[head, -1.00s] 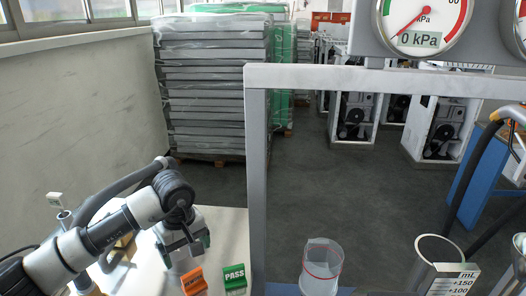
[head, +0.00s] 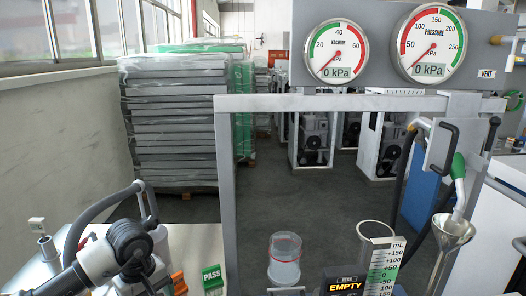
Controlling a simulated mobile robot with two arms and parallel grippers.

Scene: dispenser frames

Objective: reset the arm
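My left arm comes in from the lower left. Its gripper (head: 163,284) points down at the bottom edge, close to the orange tag (head: 179,283) and the green PASS tag (head: 212,279). The fingers are small, dark and partly cut off, so I cannot tell whether they are open or shut. I see no object clearly held in them. My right arm and gripper are not in view.
A grey frame (head: 226,190) stands ahead, with vacuum (head: 338,49) and pressure (head: 433,43) gauges above, both reading 0 kPa. Below are a clear cup (head: 285,262), a measuring scale (head: 381,266), an EMPTY display (head: 345,287) and a metal funnel (head: 453,229).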

